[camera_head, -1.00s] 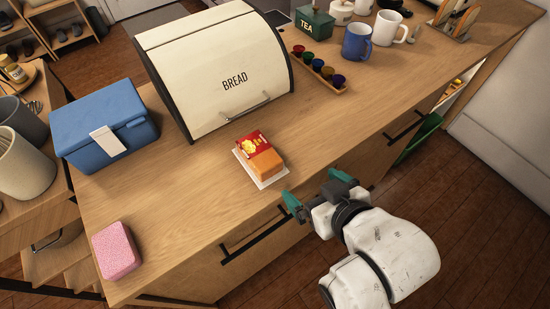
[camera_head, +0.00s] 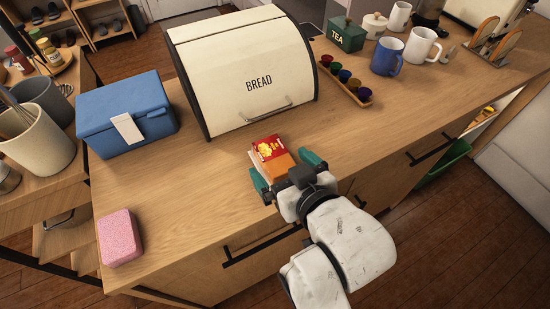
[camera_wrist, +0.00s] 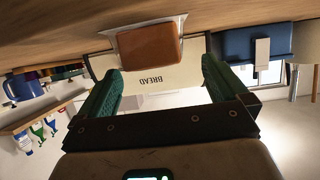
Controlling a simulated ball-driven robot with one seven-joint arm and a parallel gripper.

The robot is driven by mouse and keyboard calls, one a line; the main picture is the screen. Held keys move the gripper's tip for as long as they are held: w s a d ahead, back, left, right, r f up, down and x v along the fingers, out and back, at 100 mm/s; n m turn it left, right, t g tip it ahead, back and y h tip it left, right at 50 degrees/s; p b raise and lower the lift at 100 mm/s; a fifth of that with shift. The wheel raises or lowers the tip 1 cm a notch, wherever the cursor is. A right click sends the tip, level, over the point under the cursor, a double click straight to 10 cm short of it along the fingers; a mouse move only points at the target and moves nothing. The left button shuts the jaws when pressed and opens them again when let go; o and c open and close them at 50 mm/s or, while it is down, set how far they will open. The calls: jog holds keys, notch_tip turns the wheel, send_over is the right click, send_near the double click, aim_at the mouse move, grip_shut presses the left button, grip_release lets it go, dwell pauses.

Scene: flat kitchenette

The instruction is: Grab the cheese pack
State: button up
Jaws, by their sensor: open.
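The cheese pack (camera_head: 270,151) is a small block with a red and yellow label on top and an orange body. It lies on a white sheet (camera_head: 254,161) on the wooden counter, in front of the bread box. My gripper (camera_head: 288,173) is open, with its green fingers at the near side of the pack, one to the left and one to the right. In the upside-down wrist view the orange end of the pack (camera_wrist: 149,47) shows ahead, between the lines of the two fingers.
A cream bread box (camera_head: 245,75) stands just behind. A blue box (camera_head: 125,112) and a pink sponge (camera_head: 120,237) are to the left. A tray of small coloured cups (camera_head: 345,81) and mugs (camera_head: 388,56) are to the right. The front counter is clear.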

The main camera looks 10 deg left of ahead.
aim_at(274, 154)
jog(key=x, duration=0.5)
jog(key=shift+w+d+r, duration=0.1)
jog(key=shift+d, duration=0.1)
jog(key=shift+c, duration=0.3)
jog(key=shift+r, duration=0.1)
jog(key=c, duration=1.3)
